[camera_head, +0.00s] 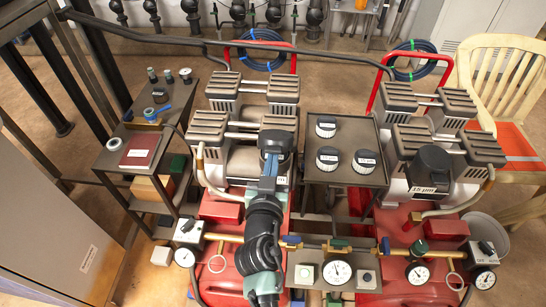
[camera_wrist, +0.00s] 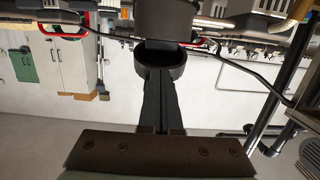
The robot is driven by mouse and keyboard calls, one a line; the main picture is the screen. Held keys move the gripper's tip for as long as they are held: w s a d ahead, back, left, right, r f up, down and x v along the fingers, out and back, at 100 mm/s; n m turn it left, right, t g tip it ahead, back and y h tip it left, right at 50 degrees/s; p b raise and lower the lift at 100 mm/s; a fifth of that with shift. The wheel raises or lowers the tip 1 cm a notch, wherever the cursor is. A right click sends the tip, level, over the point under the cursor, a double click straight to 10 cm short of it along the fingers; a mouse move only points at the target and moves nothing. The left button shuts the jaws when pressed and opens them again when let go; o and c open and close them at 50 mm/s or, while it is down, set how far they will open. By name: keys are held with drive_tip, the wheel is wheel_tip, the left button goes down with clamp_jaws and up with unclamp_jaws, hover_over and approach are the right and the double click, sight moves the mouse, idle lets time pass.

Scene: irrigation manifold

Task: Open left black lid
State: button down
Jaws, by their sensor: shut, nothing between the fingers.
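The left black lid (camera_head: 284,142) sits on the left compressor, behind the end of my arm, which hides much of it. A dark round part, which looks like this lid (camera_wrist: 165,18), fills the top middle of the wrist view, with a dark ring below it. My gripper (camera_head: 270,163) is shut and empty, with its fingers at the lid's near side. In the wrist view my gripper (camera_wrist: 162,78) reaches up to the ring; I cannot tell whether it touches. A similar right black lid (camera_head: 432,160), labelled 15 µm, sits on the right compressor.
A small table with several white-sided filters (camera_head: 347,135) stands between the compressors. A side shelf (camera_head: 118,140) with small parts is at left. Brass pipes with gauges (camera_head: 338,271) cross in front. Red handles (camera_head: 368,95) and a pale chair (camera_head: 495,75) stand at right.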

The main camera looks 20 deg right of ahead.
sight(273, 149)
drive_tip(key=shift+w+d+r+p, duration=0.25)
drive_tip(key=shift+w+r+p, duration=0.25)
drive_tip(key=shift+r, duration=0.2)
drive_tip(key=shift+w+d+r+p, duration=0.2)
drive_tip(key=shift+w+r+p, duration=0.15)
drive_tip(key=shift+w+r, duration=0.25)
drive_tip(key=shift+w+d+r, duration=0.3)
drive_tip(key=shift+w+r, duration=0.05)
drive_tip(key=shift+w, duration=0.3)
drive_tip(key=shift+w+d+r, duration=0.25)
drive_tip(key=shift+w+r, duration=0.05)
drive_tip(key=shift+w, duration=0.4)
drive_tip(key=shift+w+d+r, duration=0.3)
drive_tip(key=shift+w+r, duration=0.05)
drive_tip(key=shift+w, duration=0.3)
drive_tip(key=shift+w, duration=0.1)
